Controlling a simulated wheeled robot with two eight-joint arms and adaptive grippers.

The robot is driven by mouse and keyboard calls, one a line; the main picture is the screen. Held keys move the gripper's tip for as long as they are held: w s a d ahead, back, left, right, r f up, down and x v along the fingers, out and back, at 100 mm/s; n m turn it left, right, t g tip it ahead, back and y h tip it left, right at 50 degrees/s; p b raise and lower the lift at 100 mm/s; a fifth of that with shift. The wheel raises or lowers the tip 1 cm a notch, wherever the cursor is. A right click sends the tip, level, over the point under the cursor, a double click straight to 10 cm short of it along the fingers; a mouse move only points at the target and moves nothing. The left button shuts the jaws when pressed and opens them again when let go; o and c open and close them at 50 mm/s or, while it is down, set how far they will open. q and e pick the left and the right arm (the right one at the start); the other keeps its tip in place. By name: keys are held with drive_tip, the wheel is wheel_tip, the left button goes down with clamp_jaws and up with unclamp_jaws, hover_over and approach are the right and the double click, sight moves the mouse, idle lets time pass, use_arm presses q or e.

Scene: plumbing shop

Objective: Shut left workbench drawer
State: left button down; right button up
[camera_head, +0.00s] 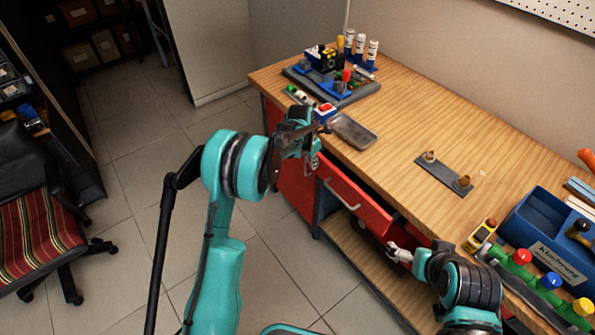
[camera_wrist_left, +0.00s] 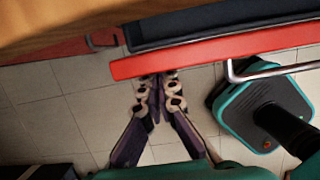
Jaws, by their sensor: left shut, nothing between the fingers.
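The workbench's left drawer has a red front (camera_head: 352,196) with a metal bar handle, under the bench top. In the left wrist view its red front (camera_wrist_left: 215,55) crosses the picture with a dark strip behind it, so the drawer looks pulled out. My left gripper (camera_head: 313,160) is at the drawer's left end in the head view. In the left wrist view its fingers (camera_wrist_left: 158,82) are together and empty, with the tips at the lower edge of the red front; contact cannot be told. My right gripper (camera_head: 398,252) is by the bench front, right of the drawer; its opening is unclear.
The wooden bench top (camera_head: 430,125) holds a grey plate (camera_head: 352,131) near its front edge, a small brass-fitting stand (camera_head: 443,175) and a blue crate (camera_head: 540,240). A red cabinet (camera_head: 290,180) is left of the drawer. A striped chair (camera_head: 40,230) stands far left; the tiled floor between is clear.

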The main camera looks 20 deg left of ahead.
sight(322, 157)
use_arm(q)
drive_tip(key=shift+w+d, duration=0.65)
drive_tip(key=shift+w, duration=0.25)
drive_tip(key=shift+w+d, duration=0.65)
drive_tip(key=shift+w, duration=0.2)
